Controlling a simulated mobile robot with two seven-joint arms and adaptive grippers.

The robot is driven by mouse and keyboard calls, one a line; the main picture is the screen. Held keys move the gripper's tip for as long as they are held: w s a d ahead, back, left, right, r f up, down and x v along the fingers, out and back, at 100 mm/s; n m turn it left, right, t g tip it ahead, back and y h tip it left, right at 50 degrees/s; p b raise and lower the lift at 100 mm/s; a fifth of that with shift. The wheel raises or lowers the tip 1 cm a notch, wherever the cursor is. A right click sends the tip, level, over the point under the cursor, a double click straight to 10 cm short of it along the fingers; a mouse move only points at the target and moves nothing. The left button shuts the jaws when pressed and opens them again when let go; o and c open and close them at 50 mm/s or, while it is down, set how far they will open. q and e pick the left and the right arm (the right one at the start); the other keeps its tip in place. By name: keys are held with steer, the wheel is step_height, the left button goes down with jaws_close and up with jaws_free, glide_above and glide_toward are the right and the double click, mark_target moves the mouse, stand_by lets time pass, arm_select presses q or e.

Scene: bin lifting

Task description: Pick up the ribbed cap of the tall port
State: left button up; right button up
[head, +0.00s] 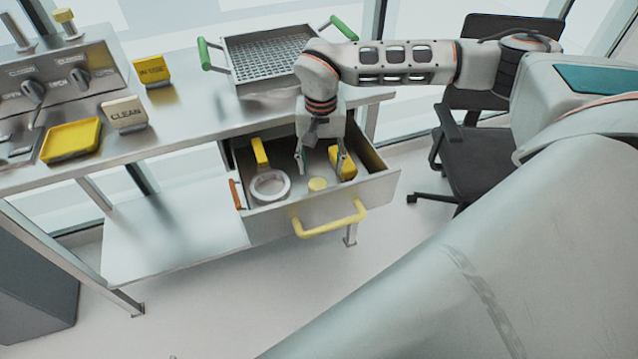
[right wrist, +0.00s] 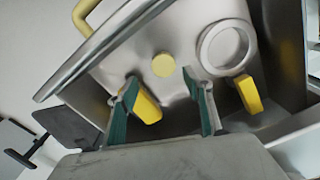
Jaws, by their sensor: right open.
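A small pale yellow round cap (head: 318,184) lies on the floor of the open drawer (head: 285,222); I cannot make out ribs on it. It also shows in the right wrist view (right wrist: 163,65), just beyond the fingertips and roughly between them. My right gripper (head: 320,166) points down into the drawer, open and empty, above and slightly behind the cap. Its fingers (right wrist: 161,78) do not appear to touch the cap. At the upper left, a bare metal post (head: 15,31) stands beside another post with a yellow top (head: 68,23). My left gripper is out of view.
The drawer also holds a white ring (head: 270,187), a yellow piece (head: 260,153) and another yellow piece (head: 348,163) close to my right fingers. A yellow handle (head: 331,220) is on the drawer front. A mesh basket (head: 265,58) stands on the bench above.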

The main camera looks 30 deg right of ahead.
mark_target(318, 183)
steer(key=f, duration=0.6)
steer(key=shift+w+a+f, duration=0.1)
steer(key=shift+a, duration=0.25)
steer(key=c, duration=0.9)
